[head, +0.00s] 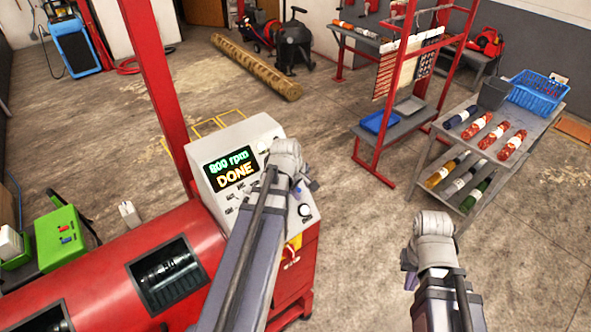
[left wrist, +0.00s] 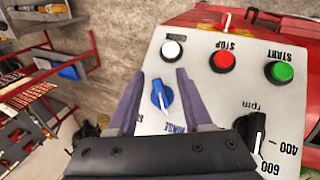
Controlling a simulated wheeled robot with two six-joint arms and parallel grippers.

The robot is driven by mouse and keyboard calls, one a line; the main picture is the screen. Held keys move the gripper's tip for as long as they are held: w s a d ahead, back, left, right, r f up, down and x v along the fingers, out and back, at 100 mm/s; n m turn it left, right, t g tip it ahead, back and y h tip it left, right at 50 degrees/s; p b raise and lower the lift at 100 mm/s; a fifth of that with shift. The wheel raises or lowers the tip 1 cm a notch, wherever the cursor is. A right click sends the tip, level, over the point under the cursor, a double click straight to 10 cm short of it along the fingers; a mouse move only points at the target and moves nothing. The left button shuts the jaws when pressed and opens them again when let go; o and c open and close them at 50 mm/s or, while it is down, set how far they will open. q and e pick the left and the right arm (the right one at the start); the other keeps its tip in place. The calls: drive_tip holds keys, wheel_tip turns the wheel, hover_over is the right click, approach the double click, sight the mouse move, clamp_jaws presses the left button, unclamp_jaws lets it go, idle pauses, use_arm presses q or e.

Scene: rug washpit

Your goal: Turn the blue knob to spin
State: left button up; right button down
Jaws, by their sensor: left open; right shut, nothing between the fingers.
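The blue knob (left wrist: 162,95) sits on the grey-white control panel (left wrist: 213,109), with the word RINSE printed beside it. A white pointer mark shows on the knob. My left gripper (left wrist: 159,92) is open, with one finger on each side of the knob; I cannot tell whether they touch it. In the head view, my left gripper (head: 299,191) is at the panel's right part and hides the knob. The panel's display (head: 231,170) reads "800 rpm DONE". My right gripper (head: 409,279) is shut and empty, above the floor at the right.
The panel also has a black rpm knob (left wrist: 255,130), a green START button (left wrist: 282,71), a red STOP button (left wrist: 222,61) and a white button (left wrist: 172,50). A red drum machine (head: 110,262) lies left. A bottle cart (head: 490,140) stands right. Floor between is clear.

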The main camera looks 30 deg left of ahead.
use_arm(q)
drive_tip(key=a+r+n+p, duration=0.1)
drive_tip(key=a+r+n, duration=0.1)
drive_tip(key=a+r, duration=0.15)
drive_tip(key=shift+t, duration=0.3)
drive_tip(key=b+x, duration=0.2)
drive_tip(key=x, duration=0.1)
drive_tip(key=b+x, duration=0.5)
drive_tip(key=shift+a+f, duration=0.35)
drive_tip(key=shift+a, duration=0.05)
use_arm(e)
wheel_tip(320, 180, down, 5)
drive_tip(key=shift+r, duration=0.1)
use_arm(q)
drive_tip(key=shift+r, duration=0.1)
clamp_jaws()
use_arm(e)
drive_tip(key=shift+d, duration=0.15)
use_arm(q)
drive_tip(key=shift+w, duration=0.1)
